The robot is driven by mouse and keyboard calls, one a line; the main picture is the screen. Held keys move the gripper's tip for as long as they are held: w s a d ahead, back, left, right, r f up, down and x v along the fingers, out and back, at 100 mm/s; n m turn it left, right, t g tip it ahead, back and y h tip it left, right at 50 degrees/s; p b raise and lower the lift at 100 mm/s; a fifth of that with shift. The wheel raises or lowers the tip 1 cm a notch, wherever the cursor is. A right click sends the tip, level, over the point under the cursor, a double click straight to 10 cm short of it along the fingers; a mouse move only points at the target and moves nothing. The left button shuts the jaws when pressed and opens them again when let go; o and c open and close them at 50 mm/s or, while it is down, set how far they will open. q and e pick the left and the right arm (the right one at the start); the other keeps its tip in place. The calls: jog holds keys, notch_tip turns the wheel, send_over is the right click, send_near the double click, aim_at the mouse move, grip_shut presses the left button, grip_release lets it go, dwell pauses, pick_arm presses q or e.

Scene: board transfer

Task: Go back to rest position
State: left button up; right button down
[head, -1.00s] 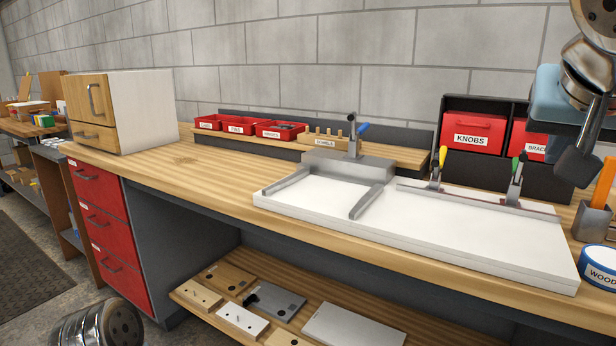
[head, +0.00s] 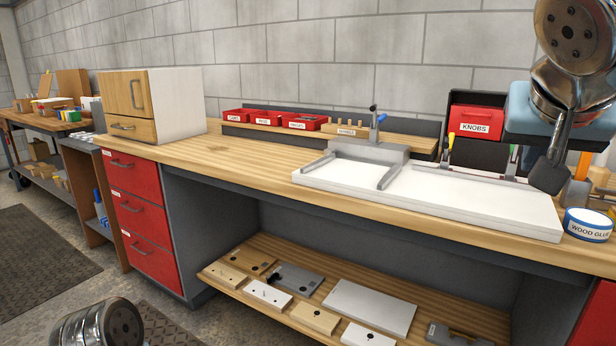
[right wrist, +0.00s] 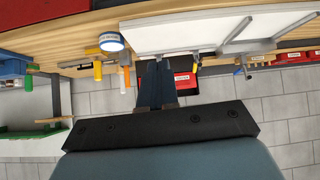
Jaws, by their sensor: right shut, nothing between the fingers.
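My right gripper (head: 548,178) hangs from the arm at the right of the head view, above the bench and in front of the KNOBS bin. Its dark fingers are together with nothing between them. In the right wrist view the shut fingers (right wrist: 158,82) point toward the bench, which appears upside down. My left gripper is outside the head view; only a metal link of my arm shows at the bottom left.
A white board fixture (head: 480,203) with clamps lies on the wooden bench (head: 250,165). The wood glue (head: 588,224) stands near the right gripper. A cabinet (head: 180,100) stands at the left. Boards and fixtures lie on the lower shelf (head: 235,290). The floor at left is open.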

jog(key=w+a+f+n+g+y, duration=0.1)
jog(key=w+a+f+n+y, duration=0.2)
jog(key=w+f, duration=0.5)
jog(key=w+a+f+n+g, duration=0.15)
jog(key=w+a+f, duration=0.4)
jog(key=f, duration=0.55)
jog(key=w+a+f+n+g+y, duration=0.1)
jog(key=w+a+f+y, duration=0.15)
jog(key=f, duration=0.65)
jog(key=w+a+f+n+y, duration=0.1)
jog(key=a+f+n, duration=0.15)
jog(key=f, duration=0.65)
jog(key=s+a+f+m+g+y, duration=0.1)
jog(key=s+a+f+g, duration=0.3)
jog(key=f, duration=0.8)
jog(key=s+a+f+t+y, duration=0.15)
jog(key=s+f, duration=0.35)
jog(key=f, duration=0.7)
jog(key=s+d+f+m+g, duration=0.1)
jog(key=s+f+m, duration=0.2)
jog(key=s+f, duration=1)
jog(key=s, duration=0.3)
jog(key=shift+s+d+f+g, duration=0.2)
jog(key=shift+s+d+g, duration=0.1)
jog(key=shift+s+d, duration=0.1)
